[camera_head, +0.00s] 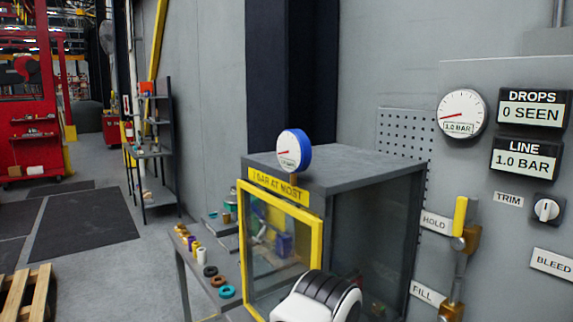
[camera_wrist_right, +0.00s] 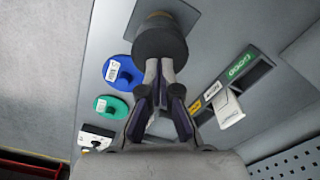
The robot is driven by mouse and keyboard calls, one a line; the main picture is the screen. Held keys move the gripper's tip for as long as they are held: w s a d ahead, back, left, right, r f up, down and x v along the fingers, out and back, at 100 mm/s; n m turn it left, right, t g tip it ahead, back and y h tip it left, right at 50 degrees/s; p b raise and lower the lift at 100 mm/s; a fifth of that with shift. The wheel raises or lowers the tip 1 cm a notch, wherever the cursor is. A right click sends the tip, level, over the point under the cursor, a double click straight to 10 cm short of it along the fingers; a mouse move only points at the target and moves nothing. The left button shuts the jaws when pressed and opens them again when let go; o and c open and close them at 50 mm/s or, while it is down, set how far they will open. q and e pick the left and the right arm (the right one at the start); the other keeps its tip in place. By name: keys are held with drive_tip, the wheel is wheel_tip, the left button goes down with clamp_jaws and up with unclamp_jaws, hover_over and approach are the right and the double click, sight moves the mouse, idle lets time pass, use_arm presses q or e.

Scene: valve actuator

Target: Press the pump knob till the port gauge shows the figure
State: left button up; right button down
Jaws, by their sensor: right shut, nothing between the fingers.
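In the right wrist view, my right gripper (camera_wrist_right: 160,68) is shut and empty. Its fingertips point at a dark round knob (camera_wrist_right: 165,38) on a square grey plate and meet its edge in the picture; I cannot tell whether they touch it. No label shows on this knob. In the head view, a blue-rimmed gauge (camera_head: 289,151) stands on the grey cabinet (camera_head: 345,167); its red needle points left and its figure is too small to read. A larger wall gauge (camera_head: 462,113) reads 1.0 BAR. I cannot tell which is the port gauge. My left gripper is out of view.
The LINE display (camera_head: 526,160) reads 1.0 BAR and the DROPS display (camera_head: 534,109) 0 SEEN. A TRIM dial (camera_head: 546,209) and HOLD lever (camera_head: 461,217) are on the wall. Blue (camera_wrist_right: 119,73) and green (camera_wrist_right: 111,107) discs sit left of the right gripper, a white handle (camera_wrist_right: 229,110) right.

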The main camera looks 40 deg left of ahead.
drive_tip(key=shift+f, duration=0.15)
drive_tip(key=shift+f+b, duration=2.5)
drive_tip(key=shift+f, duration=0.95)
wheel_tip(320, 180, up, 7)
drive_tip(key=p, duration=0.6)
drive_tip(key=shift+r, duration=0.15)
idle(0.4)
